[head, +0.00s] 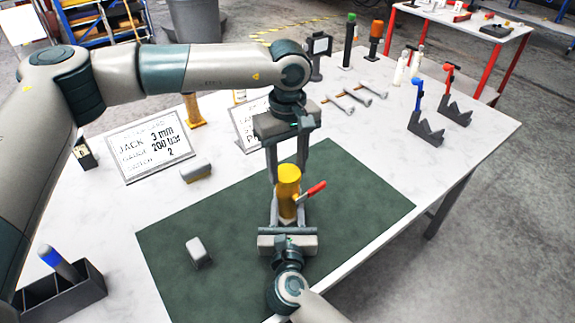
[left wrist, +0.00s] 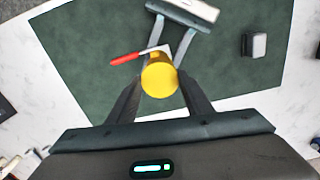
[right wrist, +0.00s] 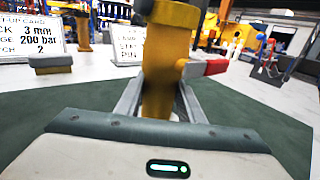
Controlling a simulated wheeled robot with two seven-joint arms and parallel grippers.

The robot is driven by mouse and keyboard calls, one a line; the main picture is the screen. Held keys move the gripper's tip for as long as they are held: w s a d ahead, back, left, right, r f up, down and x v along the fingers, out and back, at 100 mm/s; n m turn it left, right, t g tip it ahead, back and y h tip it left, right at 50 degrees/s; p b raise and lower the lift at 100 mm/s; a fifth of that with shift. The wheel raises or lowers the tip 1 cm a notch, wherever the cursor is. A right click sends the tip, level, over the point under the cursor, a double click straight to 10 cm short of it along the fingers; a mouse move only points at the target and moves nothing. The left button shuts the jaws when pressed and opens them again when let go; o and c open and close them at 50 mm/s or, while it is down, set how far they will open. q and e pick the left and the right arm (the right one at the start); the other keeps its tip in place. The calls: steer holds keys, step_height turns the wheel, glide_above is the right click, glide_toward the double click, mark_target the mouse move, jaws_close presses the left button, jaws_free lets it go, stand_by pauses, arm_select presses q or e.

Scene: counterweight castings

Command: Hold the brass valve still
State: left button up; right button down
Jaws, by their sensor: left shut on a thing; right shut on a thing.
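The brass valve is a yellow upright cylinder (head: 288,180) with a red lever on its right, over the green mat (head: 350,200). My left gripper (head: 287,172) comes down from above with its fingers on either side of the valve's upper part, shut on it. My right gripper (head: 287,215) comes in from the front edge, shut on the valve lower down. The valve also shows from above in the left wrist view (left wrist: 159,80) and close up in the right wrist view (right wrist: 160,70). Its foot is hidden by my right gripper.
A small grey block (head: 198,250) lies on the mat to the left. A dark bin (head: 62,290) with a blue-handled tool is at the front left.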

arm_select(q)
steer(key=m, duration=1)
steer(key=shift+m, duration=0.3)
steer(key=m, duration=0.9)
steer(key=o, duration=1)
steer(key=shift+r, duration=2.2)
